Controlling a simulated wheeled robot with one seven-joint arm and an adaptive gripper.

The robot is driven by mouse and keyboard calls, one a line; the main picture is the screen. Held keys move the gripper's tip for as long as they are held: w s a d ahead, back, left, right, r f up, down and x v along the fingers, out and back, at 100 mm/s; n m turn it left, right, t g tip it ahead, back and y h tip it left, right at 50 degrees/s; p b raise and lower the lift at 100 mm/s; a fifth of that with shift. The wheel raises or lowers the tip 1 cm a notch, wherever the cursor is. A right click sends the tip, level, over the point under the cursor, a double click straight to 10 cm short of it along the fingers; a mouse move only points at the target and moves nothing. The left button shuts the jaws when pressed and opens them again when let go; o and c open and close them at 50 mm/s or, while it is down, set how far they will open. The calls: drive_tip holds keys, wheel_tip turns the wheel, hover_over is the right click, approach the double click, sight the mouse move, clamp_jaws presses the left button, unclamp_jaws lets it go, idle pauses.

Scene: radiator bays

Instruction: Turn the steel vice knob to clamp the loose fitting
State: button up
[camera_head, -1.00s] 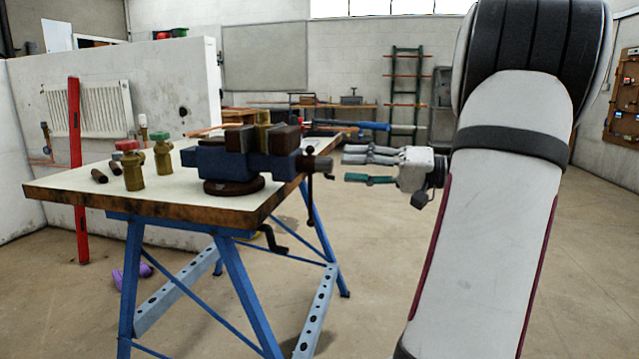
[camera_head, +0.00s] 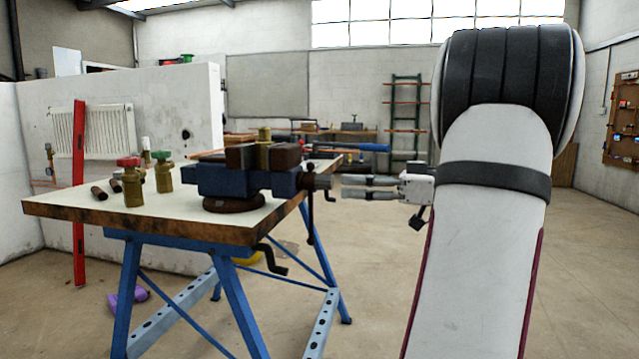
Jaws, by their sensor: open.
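The blue vice (camera_head: 228,181) stands on the workbench (camera_head: 90,208) near its right end, on a dark round base. Its steel knob (camera_head: 322,182) sticks out to the right, with a dark handle bar hanging by it. A brass fitting (camera_head: 264,143) stands upright between the dark jaw blocks; whether it is loose cannot be seen. My gripper (camera_head: 341,187) is open and level, pointing left, with its fingertips close to the knob's right end. I cannot tell whether they touch it.
Brass valves with a red cap (camera_head: 132,185) and a green cap (camera_head: 163,173) stand on the bench's left, near dark pipe pieces (camera_head: 99,193). A blue-handled tool (camera_head: 368,147) shows behind the vice. A red upright bar (camera_head: 79,190) stands at left. The floor at right is clear.

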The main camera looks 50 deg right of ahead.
sight(315, 181)
drive_tip(key=shift+w, duration=0.1)
drive_tip(key=x, duration=0.5)
idle(0.7)
drive_tip(key=shift+c, duration=0.6)
